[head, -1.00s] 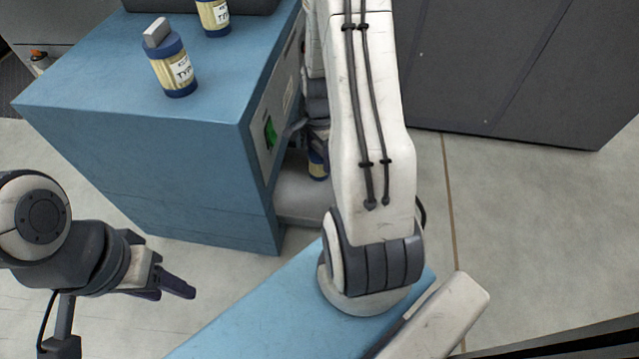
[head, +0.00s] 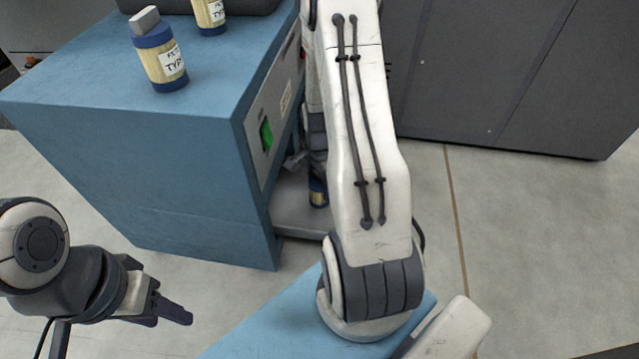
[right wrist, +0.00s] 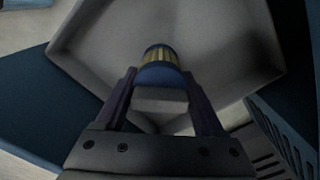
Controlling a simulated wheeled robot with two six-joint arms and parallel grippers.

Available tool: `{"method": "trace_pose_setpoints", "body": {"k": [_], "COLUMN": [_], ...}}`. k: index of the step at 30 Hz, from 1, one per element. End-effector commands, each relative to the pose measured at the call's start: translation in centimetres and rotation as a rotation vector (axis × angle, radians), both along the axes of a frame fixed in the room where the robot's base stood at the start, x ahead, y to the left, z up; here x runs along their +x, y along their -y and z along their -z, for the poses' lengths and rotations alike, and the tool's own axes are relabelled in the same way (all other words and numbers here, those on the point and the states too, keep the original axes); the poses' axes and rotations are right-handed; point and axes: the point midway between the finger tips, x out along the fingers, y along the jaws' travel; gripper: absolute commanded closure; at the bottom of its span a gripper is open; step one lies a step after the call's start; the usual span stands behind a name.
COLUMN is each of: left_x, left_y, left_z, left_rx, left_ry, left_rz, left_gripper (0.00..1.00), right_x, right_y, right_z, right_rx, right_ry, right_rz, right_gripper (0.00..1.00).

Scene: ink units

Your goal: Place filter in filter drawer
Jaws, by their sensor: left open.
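The filter, a yellow cylinder with dark blue ends, shows in the right wrist view (right wrist: 160,58) and low by the cabinet's side in the head view (head: 318,192). My right gripper (right wrist: 160,88) is shut on it, with one finger on each side of its grey handle block. The pale filter drawer (head: 300,217) sticks out of the blue cabinet's right side. It surrounds the filter in the right wrist view (right wrist: 95,50). I cannot tell whether the filter touches the drawer floor. My left gripper (head: 172,313) is open and empty, left of the drawer, over the floor.
Two similar labelled filters stand upright on the blue cabinet (head: 75,90), one near (head: 160,60) and one far (head: 209,14). A green light (head: 266,134) glows on its side panel. Dark grey cabinets (head: 500,80) stand at the right. Floor between is clear.

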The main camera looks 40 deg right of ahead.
Motion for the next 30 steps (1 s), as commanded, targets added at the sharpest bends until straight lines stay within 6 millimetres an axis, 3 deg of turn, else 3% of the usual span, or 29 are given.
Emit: {"method": "trace_pose_setpoints", "body": {"k": [1, 2, 3, 11, 17, 24, 30], "left_x": [0.0, 0.0, 0.0, 0.0, 0.0, 0.0, 0.0], "left_y": [0.0, 0.0, 0.0, 0.0, 0.0, 0.0, 0.0], "left_z": [0.0, 0.0, 0.0, -0.1, -2.4, -6.1, -8.0], "left_rx": [0.0, 0.0, 0.0, 0.0, 0.0, 0.0, 0.0], "left_ry": [0.0, 0.0, 0.0, 0.0, 0.0, 0.0, 0.0], "left_rz": [0.0, 0.0, 0.0, 0.0, 0.0, 0.0, 0.0], "left_gripper": [0.5, 0.5, 0.5, 0.5, 0.5, 0.5, 0.5], "right_x": [0.0, 0.0, 0.0, 0.0, 0.1, 0.1, 0.1], "right_y": [0.0, 0.0, 0.0, 0.0, 0.0, 0.0, 0.0], "right_z": [0.0, 0.0, 0.0, -0.3, -3.3, -8.4, -11.4], "right_rx": [0.0, 0.0, 0.0, -0.001, -0.001, -0.001, 0.0], "right_ry": [0.0, 0.0, 0.0, 0.001, 0.003, 0.002, 0.001], "right_rz": [0.0, 0.0, 0.0, 0.0, 0.0, 0.0, 0.0], "right_gripper": [0.15, 0.03, 0.0, 0.0, 0.0, 0.0, 0.0]}}
